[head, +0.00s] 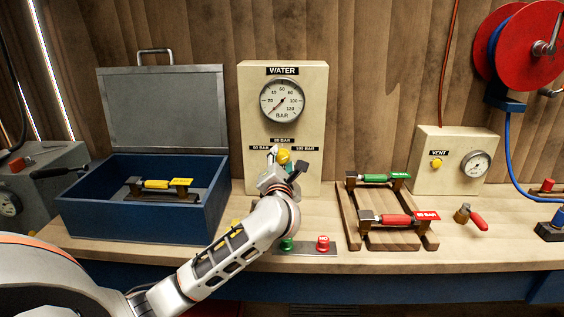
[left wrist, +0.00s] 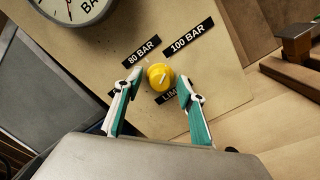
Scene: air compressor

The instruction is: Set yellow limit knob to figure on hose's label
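The yellow limit knob (head: 284,156) is on the front of the cream WATER panel (head: 312,170), below a round gauge (head: 282,101). In the left wrist view the knob (left wrist: 158,76) has a pale pointer mark slanting up right; its exact setting is unclear. The 80 BAR label (left wrist: 141,51) and 100 BAR label (left wrist: 191,36) sit above it; another is mostly hidden by a finger. My left gripper (left wrist: 159,82) is open, with one finger either side of the knob and small visible gaps. My right gripper is not in view.
A yellow-tagged hose piece (head: 157,184) lies in the open blue box (head: 140,222). Green-tagged (head: 375,178) and red-tagged (head: 395,219) pieces rest on a wooden rack (head: 350,222); small tag print is hard to read. A red button (head: 323,243) stands below the panel.

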